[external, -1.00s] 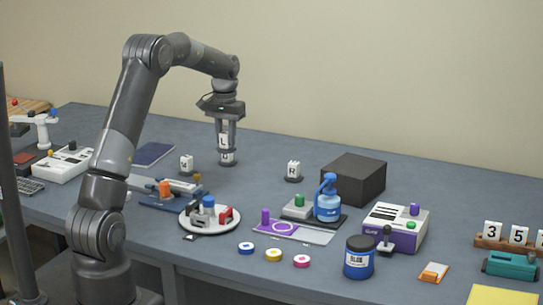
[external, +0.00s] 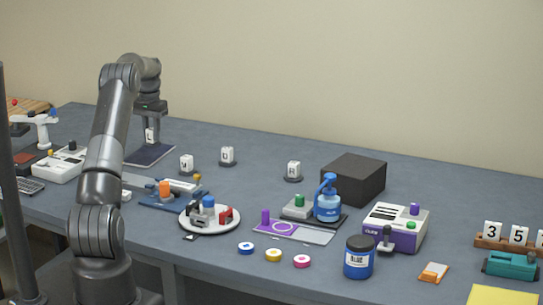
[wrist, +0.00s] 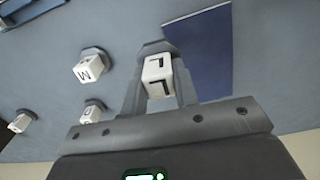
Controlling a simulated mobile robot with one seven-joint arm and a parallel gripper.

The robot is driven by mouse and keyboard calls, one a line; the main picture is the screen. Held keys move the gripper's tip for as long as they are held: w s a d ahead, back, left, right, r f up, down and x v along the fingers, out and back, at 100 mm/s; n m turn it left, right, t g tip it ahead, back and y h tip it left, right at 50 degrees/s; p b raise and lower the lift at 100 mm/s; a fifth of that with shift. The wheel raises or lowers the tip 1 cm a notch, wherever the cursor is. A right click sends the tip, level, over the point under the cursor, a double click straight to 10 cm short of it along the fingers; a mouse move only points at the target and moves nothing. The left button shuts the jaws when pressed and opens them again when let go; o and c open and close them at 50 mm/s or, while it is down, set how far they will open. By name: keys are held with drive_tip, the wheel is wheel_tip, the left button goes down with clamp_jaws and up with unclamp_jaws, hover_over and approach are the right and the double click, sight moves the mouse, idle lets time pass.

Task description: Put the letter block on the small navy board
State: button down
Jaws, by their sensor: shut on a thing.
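My gripper (external: 149,131) is shut on a white letter block (external: 149,137) marked L, with a dark base. In the external view the block shows in front of the far part of the small navy board (external: 152,157), which lies flat on the table at the left. In the wrist view the block (wrist: 158,78) is upright between the fingers, beside the left edge of the navy board (wrist: 205,50). The block appears to be held above the surface; the exact gap cannot be told.
Blocks marked M (external: 186,163), U (external: 227,155) and R (external: 293,169) stand on dark bases to the right. A black box (external: 354,180) stands farther right. The board's surface looks clear.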

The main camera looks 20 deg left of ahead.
drive_tip(key=a, duration=0.1)
drive_tip(key=a+f, duration=0.2)
drive_tip(key=a, duration=0.1)
drive_tip(key=shift+w+f, duration=0.2)
drive_tip(key=shift+w, duration=0.05)
drive_tip(key=shift+f, duration=1.95)
drive_tip(key=shift+f, duration=0.15)
drive_tip(key=c, duration=1.1)
unclamp_jaws()
wheel_tip(320, 180, up, 12)
drive_tip(key=shift+r, duration=0.15)
